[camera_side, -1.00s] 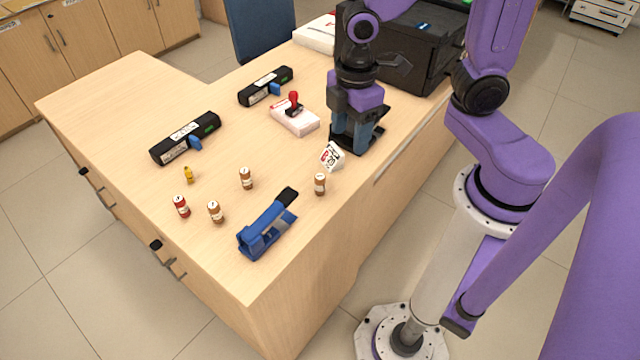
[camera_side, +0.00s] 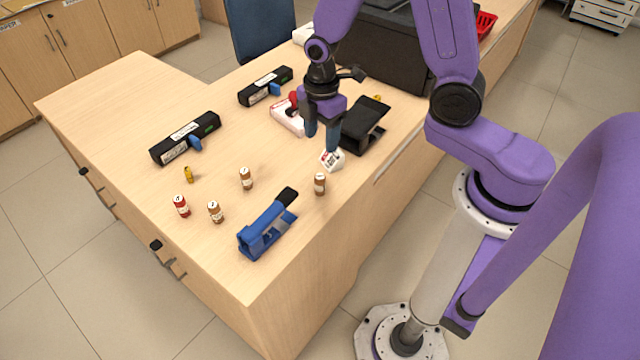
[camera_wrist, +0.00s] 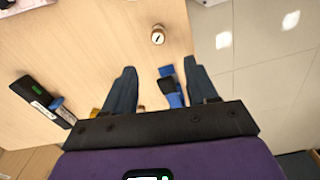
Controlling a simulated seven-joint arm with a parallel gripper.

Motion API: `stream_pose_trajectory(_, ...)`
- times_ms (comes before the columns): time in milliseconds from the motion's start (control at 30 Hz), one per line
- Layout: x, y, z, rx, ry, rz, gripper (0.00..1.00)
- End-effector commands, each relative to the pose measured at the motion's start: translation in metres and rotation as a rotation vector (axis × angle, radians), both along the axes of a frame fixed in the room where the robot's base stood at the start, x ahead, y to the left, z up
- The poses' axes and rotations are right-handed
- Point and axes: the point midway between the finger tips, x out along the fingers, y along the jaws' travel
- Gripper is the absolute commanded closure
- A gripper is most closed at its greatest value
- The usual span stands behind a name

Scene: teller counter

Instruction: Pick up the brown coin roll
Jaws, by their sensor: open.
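Three small upright brown coin rolls with pale tops stand on the desk in the side view: one at the right (camera_side: 319,184), one in the middle (camera_side: 246,178) and one at the front left (camera_side: 215,212). A red roll (camera_side: 181,206) stands beside the front-left one. My gripper (camera_side: 322,140) is open and empty, pointing down above the desk, behind the right brown roll and over a small white sign. In the wrist view one upright roll (camera_wrist: 158,35) shows beyond my open fingertips (camera_wrist: 160,66). I cannot tell which roll that is.
A blue tool with a black handle (camera_side: 266,228) lies in front of the rolls. The small white sign (camera_side: 332,160), a black stand (camera_side: 364,130) and a white box (camera_side: 287,119) are close to my gripper. Two black bar-shaped devices (camera_side: 186,138) (camera_side: 265,87) lie left.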

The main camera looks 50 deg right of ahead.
Motion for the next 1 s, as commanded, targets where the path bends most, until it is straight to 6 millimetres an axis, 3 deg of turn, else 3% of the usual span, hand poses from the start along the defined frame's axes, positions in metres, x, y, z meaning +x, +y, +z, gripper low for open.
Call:
stream_pose_trajectory(700, -0.001, 0.000, -0.085, -0.001, 0.004, -0.002, 0.43)
stream_pose_trajectory(1000, 0.000, 0.000, -0.110, -0.001, 0.001, -0.002, 0.43)
